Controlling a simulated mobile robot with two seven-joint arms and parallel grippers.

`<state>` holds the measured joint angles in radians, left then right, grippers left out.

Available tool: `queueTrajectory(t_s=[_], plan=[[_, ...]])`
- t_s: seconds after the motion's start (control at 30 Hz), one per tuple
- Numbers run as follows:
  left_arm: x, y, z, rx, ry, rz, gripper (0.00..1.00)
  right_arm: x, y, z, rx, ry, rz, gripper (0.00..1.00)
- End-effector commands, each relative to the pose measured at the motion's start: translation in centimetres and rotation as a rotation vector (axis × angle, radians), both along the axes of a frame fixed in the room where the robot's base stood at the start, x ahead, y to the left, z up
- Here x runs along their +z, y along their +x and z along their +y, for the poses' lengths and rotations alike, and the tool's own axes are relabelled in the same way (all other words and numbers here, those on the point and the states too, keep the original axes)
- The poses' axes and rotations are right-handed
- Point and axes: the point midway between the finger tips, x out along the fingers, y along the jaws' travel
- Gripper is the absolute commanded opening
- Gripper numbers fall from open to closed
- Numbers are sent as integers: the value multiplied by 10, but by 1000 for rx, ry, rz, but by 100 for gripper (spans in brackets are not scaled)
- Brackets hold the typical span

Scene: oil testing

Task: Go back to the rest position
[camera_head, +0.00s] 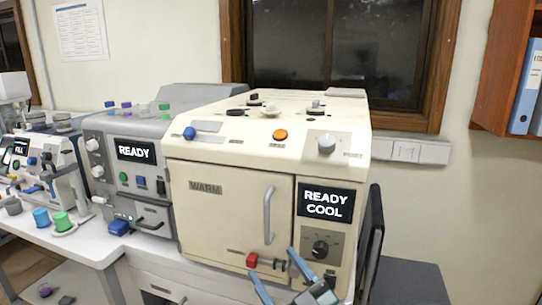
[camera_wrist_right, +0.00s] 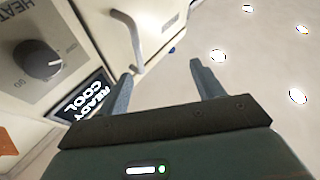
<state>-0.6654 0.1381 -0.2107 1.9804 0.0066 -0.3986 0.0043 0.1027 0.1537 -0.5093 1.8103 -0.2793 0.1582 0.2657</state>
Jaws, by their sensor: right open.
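My right gripper (camera_head: 280,275) is at the bottom of the head view, in front of the lower right part of a cream machine (camera_head: 225,205). Its two blue-grey fingers are apart with nothing between them. In the right wrist view the open fingers (camera_wrist_right: 160,85) also show empty, with the machine's door handle (camera_wrist_right: 128,40) beyond the left finger. The machine's door is shut, and its display (camera_head: 325,202) reads READY COOL. My left gripper is not in view.
A grey machine (camera_head: 133,165) with a READY display stands to the left on a white table (camera_head: 75,242). Blue and green caps (camera_head: 62,221) lie farther left. A wooden shelf with binders (camera_head: 527,85) is at the right.

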Motion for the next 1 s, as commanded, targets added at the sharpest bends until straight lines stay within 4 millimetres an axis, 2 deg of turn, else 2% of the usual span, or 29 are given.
queueTrajectory(t_s=[0.03,0.13,0.2,0.3,0.4,0.5,0.63,0.73,1.0], plan=[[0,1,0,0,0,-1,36,-40,-9,-17,-58,-4,127,67],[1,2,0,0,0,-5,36,-107,-30,-48,-155,-30,346,67],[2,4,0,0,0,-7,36,-151,-53,-69,-212,-57,493,67],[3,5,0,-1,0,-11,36,-206,-94,-95,-275,-99,691,67],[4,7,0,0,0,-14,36,-247,-136,-116,-316,-140,854,67],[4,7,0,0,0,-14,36,-273,-170,-130,-341,-173,972,67],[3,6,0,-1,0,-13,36,-289,-194,-140,-354,-198,1053,67],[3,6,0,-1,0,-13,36,-292,-200,-142,-357,-203,1071,67],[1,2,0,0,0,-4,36,-292,-199,-142,-356,-204,1069,67]])
